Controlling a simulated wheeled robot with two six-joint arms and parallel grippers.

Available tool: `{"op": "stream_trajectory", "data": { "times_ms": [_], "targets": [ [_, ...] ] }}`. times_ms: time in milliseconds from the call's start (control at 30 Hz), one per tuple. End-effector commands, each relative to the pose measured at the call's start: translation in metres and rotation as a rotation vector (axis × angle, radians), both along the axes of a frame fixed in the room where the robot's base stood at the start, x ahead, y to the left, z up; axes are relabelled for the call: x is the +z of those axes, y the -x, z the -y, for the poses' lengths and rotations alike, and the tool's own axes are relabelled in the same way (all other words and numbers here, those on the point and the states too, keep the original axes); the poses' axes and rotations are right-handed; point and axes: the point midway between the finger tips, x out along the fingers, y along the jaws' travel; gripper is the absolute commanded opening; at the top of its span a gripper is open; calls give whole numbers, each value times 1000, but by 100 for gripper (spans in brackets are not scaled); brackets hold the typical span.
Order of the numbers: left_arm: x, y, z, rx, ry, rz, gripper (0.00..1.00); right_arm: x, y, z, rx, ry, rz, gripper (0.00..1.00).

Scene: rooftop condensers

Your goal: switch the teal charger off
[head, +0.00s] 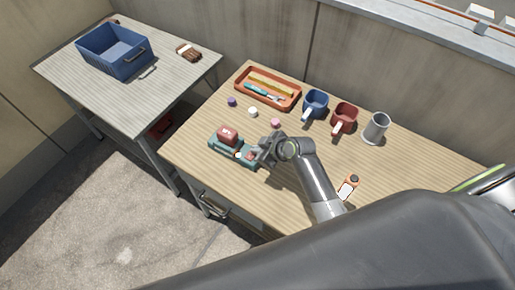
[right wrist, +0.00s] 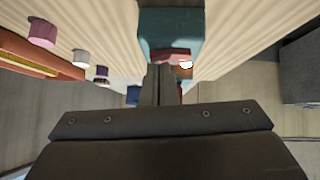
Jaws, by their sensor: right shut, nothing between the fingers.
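The teal charger (head: 217,146) sits near the front left edge of the wooden table, with a dark red battery block (head: 228,135) on it. Its teal body (right wrist: 170,28) also shows in the right wrist view, with a red part (right wrist: 170,54) and a small pale, bright spot (right wrist: 186,65) beside it. My right gripper (head: 256,155) is shut and empty at the charger's right end. In the wrist view its fingertips (right wrist: 163,72) overlap the red part; I cannot tell whether they touch it. The switch's position is partly hidden by the fingers. My left gripper is not in view.
Behind are an orange tray (head: 241,84) with tools, a blue mug (head: 316,103), a red mug (head: 344,117) and a grey mug (head: 376,128). Small coloured pieces lie near the charger. A blue crate (head: 112,55) stands on another table.

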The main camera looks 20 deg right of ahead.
Motion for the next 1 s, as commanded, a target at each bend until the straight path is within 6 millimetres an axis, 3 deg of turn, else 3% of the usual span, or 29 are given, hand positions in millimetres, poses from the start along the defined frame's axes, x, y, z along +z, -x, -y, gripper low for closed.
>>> {"op": "stream_trajectory", "data": {
  "times_ms": [1000],
  "targets": [
    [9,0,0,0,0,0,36,-1,10,-11,1,0,-4,0]
  ]
}}
